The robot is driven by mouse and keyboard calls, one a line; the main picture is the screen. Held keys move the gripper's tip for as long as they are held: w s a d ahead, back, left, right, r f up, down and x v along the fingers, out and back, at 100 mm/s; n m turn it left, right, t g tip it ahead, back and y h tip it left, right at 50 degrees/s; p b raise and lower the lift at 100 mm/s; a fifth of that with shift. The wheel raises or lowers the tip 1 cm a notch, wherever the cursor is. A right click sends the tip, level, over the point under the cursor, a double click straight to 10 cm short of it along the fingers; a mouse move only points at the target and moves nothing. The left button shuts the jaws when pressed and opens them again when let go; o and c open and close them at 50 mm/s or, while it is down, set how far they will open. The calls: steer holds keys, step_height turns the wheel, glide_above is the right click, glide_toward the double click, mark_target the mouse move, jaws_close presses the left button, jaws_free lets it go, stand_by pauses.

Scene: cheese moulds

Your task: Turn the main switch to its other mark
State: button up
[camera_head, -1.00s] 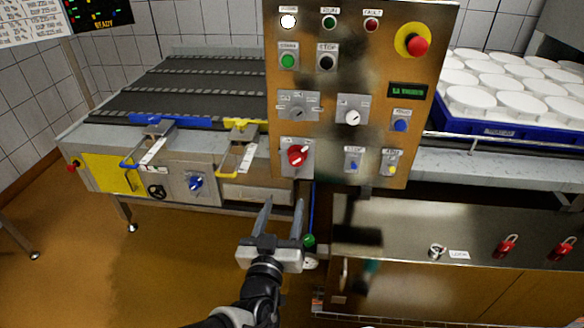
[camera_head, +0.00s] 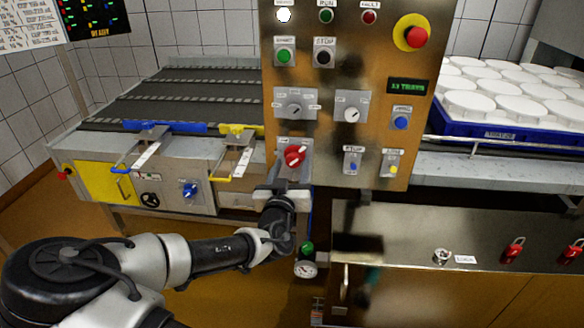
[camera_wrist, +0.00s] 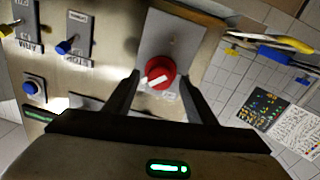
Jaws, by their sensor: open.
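The main switch (camera_head: 294,156) is a red rotary knob with a white bar on a grey plate, low on the left of the brown control panel. In the wrist view the red knob (camera_wrist: 160,75) sits between the fingertips of my gripper (camera_wrist: 163,85), with its white bar slanted. My gripper also shows in the head view (camera_head: 287,178), just below and in front of the switch. Its fingers are apart, one on each side of the knob, with visible gaps, so it is not closed on it. The plate's lettering is too small to read.
Other knobs and buttons crowd the panel, such as a grey selector (camera_head: 295,109) above and a blue knob (camera_head: 352,163) to the right. A red emergency button (camera_head: 416,37) is at top right. Yellow (camera_head: 236,152) and blue-handled levers stand left of the panel.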

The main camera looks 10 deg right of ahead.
steer(key=shift+w+d, duration=0.2)
steer(key=shift+w, duration=0.3)
steer(key=c, duration=1)
steer(key=shift+c, duration=0.2)
